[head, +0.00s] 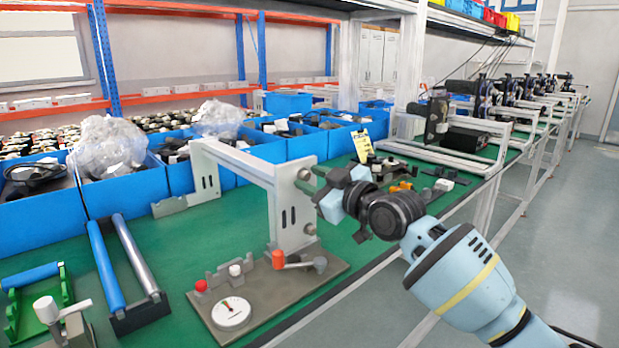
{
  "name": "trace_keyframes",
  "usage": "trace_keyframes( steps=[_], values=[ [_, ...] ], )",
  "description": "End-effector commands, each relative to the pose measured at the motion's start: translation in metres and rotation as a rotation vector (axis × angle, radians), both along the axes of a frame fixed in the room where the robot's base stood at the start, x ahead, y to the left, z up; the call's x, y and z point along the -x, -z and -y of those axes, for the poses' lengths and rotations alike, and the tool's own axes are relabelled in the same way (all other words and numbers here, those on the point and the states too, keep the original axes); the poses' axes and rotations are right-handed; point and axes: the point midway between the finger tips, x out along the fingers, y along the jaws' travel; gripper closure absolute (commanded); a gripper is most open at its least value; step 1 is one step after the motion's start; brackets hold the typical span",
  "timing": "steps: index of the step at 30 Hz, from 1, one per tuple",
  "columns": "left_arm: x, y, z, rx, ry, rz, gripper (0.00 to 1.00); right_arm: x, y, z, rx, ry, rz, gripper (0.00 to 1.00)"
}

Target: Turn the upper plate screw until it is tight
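A grey upright plate (281,207) stands on a brown-grey base board on the green bench, joined to a long grey bar. The upper plate screw (304,174) shows as a small round grey head near the plate's top right. A lower screw (309,229) sits below it. My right gripper (315,180) comes in from the right with its dark fingertips at the upper screw, one above and one below, partly covering it. Whether the fingers touch the screw is too small to tell. How far the screw is in cannot be seen. My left gripper is not in view.
The base board (258,306) carries a white dial (231,313), a red knob (201,286), and an orange-handled clamp (292,262). Blue and steel rollers (106,265) lie to the left. Blue bins (127,191) line the back. The aisle floor at right is clear.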

Motion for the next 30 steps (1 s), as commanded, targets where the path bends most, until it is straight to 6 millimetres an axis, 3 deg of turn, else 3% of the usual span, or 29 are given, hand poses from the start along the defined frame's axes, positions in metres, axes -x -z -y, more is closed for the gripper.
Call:
trace_keyframes(
  steps=[1, 8, 13, 22, 23, 24, 26, 30],
  values=[
    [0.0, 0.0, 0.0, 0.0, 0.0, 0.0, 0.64, 0.0, 0.0, 0.0, 0.0, 0.0, 0.0, 0.72],
    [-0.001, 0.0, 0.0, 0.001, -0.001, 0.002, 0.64, 0.0, 0.0, 0.0, -0.001, 0.0, -0.001, 1.0],
    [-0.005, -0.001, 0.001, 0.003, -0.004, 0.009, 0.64, 0.0, 0.0, 0.0, -0.004, -0.001, -0.005, 1.0],
    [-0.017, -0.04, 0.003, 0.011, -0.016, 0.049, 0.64, 0.001, -0.007, -0.002, -0.319, -0.003, -0.254, 1.0],
    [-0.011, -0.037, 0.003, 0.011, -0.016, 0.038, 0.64, 0.0, -0.005, -0.002, -0.323, -0.004, -0.256, 0.78],
    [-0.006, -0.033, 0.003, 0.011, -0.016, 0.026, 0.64, 0.0, -0.002, -0.001, -0.316, -0.003, -0.253, 0.73],
    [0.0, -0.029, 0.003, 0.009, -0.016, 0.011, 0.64, 0.0, 0.001, -0.001, -0.313, -0.002, -0.253, 0.65],
    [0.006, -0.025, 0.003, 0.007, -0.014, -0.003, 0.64, 0.0, 0.001, -0.001, -0.312, -0.001, -0.253, 0.65]
  ],
)
